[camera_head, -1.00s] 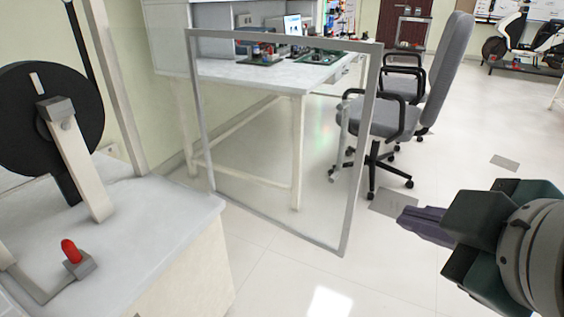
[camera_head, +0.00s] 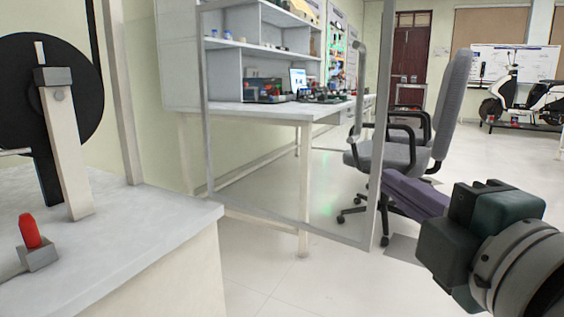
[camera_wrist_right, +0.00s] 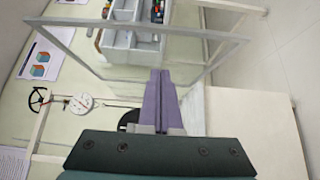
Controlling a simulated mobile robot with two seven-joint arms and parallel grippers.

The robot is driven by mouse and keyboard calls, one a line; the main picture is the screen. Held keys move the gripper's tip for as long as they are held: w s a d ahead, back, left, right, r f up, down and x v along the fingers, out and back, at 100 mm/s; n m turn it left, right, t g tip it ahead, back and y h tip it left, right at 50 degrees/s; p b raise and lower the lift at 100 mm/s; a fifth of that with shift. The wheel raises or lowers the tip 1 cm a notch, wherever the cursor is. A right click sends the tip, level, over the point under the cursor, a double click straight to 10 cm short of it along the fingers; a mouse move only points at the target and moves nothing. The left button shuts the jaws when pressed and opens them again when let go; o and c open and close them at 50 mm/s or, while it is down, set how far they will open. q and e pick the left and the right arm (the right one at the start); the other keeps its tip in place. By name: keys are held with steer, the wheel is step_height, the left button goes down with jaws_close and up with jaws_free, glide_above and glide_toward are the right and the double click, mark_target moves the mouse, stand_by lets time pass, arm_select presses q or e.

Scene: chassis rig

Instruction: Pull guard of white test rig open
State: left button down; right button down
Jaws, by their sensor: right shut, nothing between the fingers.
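The white test rig (camera_head: 150,235) stands at the left, with a black wheel, a pale lever and a red-tipped switch (camera_head: 32,235). Its guard (camera_head: 378,120) is a clear panel in a grey frame, standing upright and extending out past the rig's bench top. A grey upright handle (camera_head: 358,85) shows near the guard's right post. My right gripper (camera_head: 390,182) is shut and empty, its purple fingertips beside the right post's lower part; I cannot tell whether they touch. In the wrist view the shut fingers (camera_wrist_right: 160,75) point towards the guard frame (camera_wrist_right: 140,30). My left gripper is not in view.
A workbench (camera_head: 270,110) with shelves stands behind the guard. Grey office chairs (camera_head: 400,155) stand behind and right of it. The floor (camera_head: 300,285) in front of the guard is clear. A dial gauge (camera_wrist_right: 80,103) shows in the wrist view.

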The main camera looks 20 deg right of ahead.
steer(key=b, duration=0.1)
glide_toward(365, 153)
steer(key=w+a, duration=0.2)
steer(key=w, duration=0.2)
steer(key=shift+w+d+b, duration=0.15)
steer(key=shift+w+d, duration=0.15)
steer(key=shift+d, duration=0.3)
steer(key=shift+w+d+b, duration=0.15)
steer(key=shift+w+d, duration=0.15)
steer(key=shift+d, duration=0.25)
steer(key=shift+w+d, duration=0.25)
steer(key=shift+d, duration=0.25)
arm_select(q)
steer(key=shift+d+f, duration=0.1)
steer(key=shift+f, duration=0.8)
